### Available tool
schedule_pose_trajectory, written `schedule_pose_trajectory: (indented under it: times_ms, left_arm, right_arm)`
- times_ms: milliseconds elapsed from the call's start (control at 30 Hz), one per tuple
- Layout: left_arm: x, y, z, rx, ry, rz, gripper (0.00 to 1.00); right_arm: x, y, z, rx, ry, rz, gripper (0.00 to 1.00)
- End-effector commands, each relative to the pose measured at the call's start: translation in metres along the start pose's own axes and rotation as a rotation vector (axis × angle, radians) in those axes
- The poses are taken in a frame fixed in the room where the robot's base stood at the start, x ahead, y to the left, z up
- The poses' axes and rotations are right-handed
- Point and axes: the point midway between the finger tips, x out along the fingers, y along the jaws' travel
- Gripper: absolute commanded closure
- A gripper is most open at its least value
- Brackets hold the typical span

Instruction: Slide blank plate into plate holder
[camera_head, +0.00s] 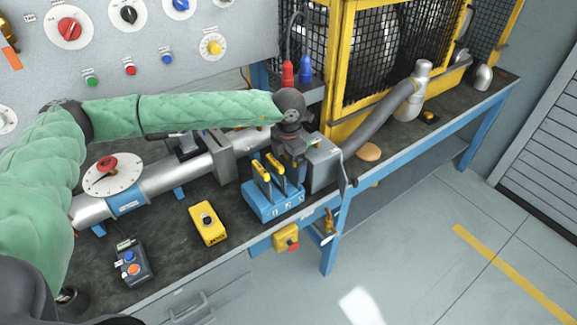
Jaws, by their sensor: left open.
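A blue rack (272,207) stands on the bench with upright plates in it. Two yellow-topped plates (263,176) show; I cannot tell which is the blank one. A grey flanged fitting (217,154) sits on the silver pipe to the rack's upper left; it may be the plate holder, and I see no plate clearly in it. My left gripper (290,160) points down just behind the rack's right side, beside a grey box on the pipe line. It is open; its fingertips are partly hidden, and I cannot tell whether they touch a plate. My right gripper is not in view.
A yellow box (208,223) and a dark button box (131,263) stand near the bench's front edge. A white dial with a red knob (112,175) is on the pipe. A yellow-framed mesh cage (385,60) stands behind right. The floor at right is clear.

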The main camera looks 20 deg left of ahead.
Motion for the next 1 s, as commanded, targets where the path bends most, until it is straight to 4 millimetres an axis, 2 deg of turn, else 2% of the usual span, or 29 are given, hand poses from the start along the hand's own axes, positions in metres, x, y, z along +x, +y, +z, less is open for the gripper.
schedule_pose_trajectory:
  times_ms: [333,500,567,933,967,1000]
  left_arm:
    - [0.004,0.0,0.0,0.0,0.0,-0.001,0.0]
    - [0.004,0.0,0.0,0.0,0.0,0.0,0.33]
    - [0.004,0.0,0.0,0.0,0.0,0.0,0.42]
    - [-0.004,0.0,0.001,0.0,-0.002,0.001,0.42]
    - [-0.006,0.0,0.001,0.0,-0.002,0.001,0.42]
    - [-0.01,0.0,0.001,0.001,-0.002,0.001,0.42]
  right_arm:
    - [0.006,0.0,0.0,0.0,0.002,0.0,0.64]
    - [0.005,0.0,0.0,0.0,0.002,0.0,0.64]
    - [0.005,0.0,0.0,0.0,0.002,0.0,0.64]
    - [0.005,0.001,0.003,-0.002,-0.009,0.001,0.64]
    - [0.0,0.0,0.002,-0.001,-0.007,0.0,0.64]
    - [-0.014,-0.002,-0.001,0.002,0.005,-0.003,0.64]
